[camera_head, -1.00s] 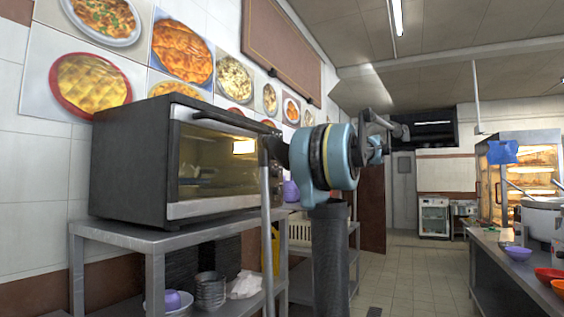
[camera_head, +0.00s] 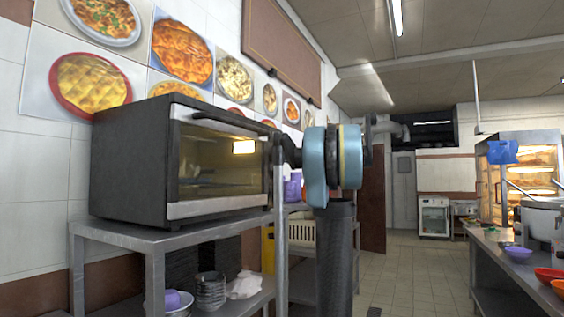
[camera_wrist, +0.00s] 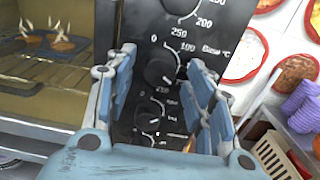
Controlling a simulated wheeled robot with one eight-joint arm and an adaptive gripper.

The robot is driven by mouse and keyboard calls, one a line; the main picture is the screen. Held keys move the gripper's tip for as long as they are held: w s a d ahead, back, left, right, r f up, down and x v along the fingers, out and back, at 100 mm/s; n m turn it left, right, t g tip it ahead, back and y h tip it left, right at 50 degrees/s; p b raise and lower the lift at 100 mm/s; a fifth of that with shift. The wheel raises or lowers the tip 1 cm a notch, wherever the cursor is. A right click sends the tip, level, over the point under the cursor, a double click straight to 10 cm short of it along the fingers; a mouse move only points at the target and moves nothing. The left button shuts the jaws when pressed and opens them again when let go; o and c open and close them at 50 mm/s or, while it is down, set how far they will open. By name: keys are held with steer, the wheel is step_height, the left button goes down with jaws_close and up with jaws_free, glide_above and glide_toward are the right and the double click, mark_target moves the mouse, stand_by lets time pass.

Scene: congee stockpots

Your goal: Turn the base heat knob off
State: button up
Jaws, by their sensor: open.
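The oven (camera_head: 180,160) stands on a steel shelf unit against the left wall. In the wrist view its black control panel (camera_wrist: 210,20) carries several round black knobs in a column. The base heat knob (camera_wrist: 160,70) is beside the "Base °C" label, with a printed scale around it. My gripper (camera_wrist: 158,75) is open, its two blue fingers on either side of this knob in the picture. I cannot tell whether they touch it or how far off they are. In the head view my arm hides the panel and the gripper.
The oven's glass window (camera_wrist: 45,75) is left of the panel in the wrist view. A purple item (camera_wrist: 300,105) and a cream basket (camera_wrist: 275,155) lie to the right. In the head view, a counter (camera_head: 515,275) with bowls stands at right, and the floor (camera_head: 415,275) between is clear.

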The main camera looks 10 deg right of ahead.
steer(key=c, duration=1.1)
steer(key=shift+o, duration=0.2)
steer(key=shift+n, duration=0.3)
steer(key=shift+r+n, duration=0.1)
steer(key=shift+n, duration=11.6)
